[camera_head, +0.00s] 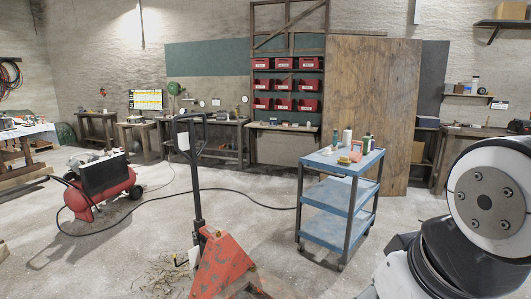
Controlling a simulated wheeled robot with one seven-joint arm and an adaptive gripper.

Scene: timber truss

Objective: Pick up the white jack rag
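A small white patch (183,141), which looks like a rag, hangs at the upper part of the dark handle of the red pallet jack (222,262). It is small in the picture, and its folds cannot be made out. A second pale bit (194,256) shows low at the foot of the handle; I cannot tell what it is. Part of my own arm fills the lower right. My gripper is not in view.
A blue cart (338,195) with bottles stands right of the jack. A red compressor (98,190) stands at left, and its dark hose (245,193) crosses the floor behind the jack. Workbenches (215,130) line the back wall. Open floor (140,240) lies left of the jack.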

